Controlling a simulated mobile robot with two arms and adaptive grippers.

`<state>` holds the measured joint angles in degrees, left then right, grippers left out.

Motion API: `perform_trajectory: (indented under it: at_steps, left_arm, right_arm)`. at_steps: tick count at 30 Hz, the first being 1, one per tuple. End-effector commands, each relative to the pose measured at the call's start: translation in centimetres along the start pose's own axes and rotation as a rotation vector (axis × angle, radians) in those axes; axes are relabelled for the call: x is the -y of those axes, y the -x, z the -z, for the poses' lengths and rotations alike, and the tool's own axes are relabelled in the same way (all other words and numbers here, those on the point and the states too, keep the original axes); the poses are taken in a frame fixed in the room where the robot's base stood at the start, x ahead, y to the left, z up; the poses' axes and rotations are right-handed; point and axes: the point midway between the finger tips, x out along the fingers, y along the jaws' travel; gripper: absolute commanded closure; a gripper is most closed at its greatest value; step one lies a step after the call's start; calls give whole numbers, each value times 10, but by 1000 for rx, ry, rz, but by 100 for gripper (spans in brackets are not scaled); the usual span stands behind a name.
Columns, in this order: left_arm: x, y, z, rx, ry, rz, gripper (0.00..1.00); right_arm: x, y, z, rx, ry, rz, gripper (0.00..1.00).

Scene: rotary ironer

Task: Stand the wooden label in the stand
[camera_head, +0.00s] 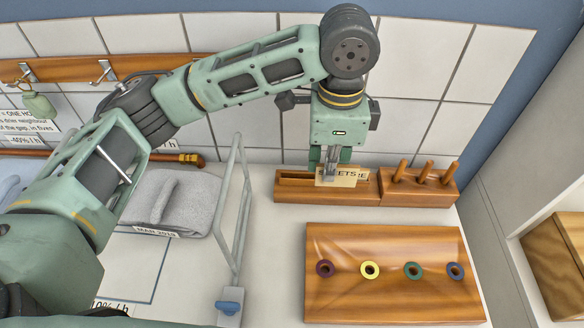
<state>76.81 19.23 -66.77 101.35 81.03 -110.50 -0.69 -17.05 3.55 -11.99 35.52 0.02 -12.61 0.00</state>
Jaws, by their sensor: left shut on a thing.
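A small pale wooden label (343,178) with dark lettering, partly readable as "ETS", is held upright in my left gripper (331,172). The gripper points down and is shut on the label's upper left part. The label is in front of or at the right part of a wooden stand (288,193) with a long dark slot, against the tiled wall. I cannot tell whether the label's lower edge is in the slot. Another lettered piece shows just behind the label's right end. My right gripper is not in view.
A wooden block with several pegs (425,178) adjoins the stand on the right. In front lies a wooden board (390,300) with several coloured rings. Left are a metal frame (232,215) and a folded grey towel (190,200). A shelf (555,260) stands far right.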

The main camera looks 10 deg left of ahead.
Motion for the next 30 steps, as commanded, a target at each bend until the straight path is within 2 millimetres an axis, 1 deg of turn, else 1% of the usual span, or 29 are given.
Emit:
perform_trajectory:
  at_steps: [1, 3, 6, 10, 12, 15, 20, 22, 27, 30]
  left_arm:
    - [7, -4, -7, 5, 6, -3, 100]
    - [18, -12, -18, 5, 7, -3, 100]
    - [35, -26, -34, 6, 9, -4, 100]
    - [57, -43, -53, 5, 8, -4, 100]
    - [67, -51, -61, 5, 8, -2, 100]
    - [76, -59, -69, 3, 5, -2, 100]
    - [82, -68, -74, 3, 3, -3, 100]
    - [81, -78, -74, 4, 3, -4, 100]
    - [81, -100, -74, 3, 3, -2, 100]
    - [82, -105, -73, 2, 2, 1, 100]
  right_arm:
    - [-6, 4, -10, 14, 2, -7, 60]
    - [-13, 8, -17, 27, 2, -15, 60]
    - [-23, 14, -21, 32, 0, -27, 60]
    - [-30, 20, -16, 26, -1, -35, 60]
    - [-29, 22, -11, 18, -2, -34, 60]
    - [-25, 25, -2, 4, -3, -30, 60]
    - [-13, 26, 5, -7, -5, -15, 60]
    - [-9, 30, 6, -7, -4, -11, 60]
    - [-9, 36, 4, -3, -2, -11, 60]
    - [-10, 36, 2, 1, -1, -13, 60]
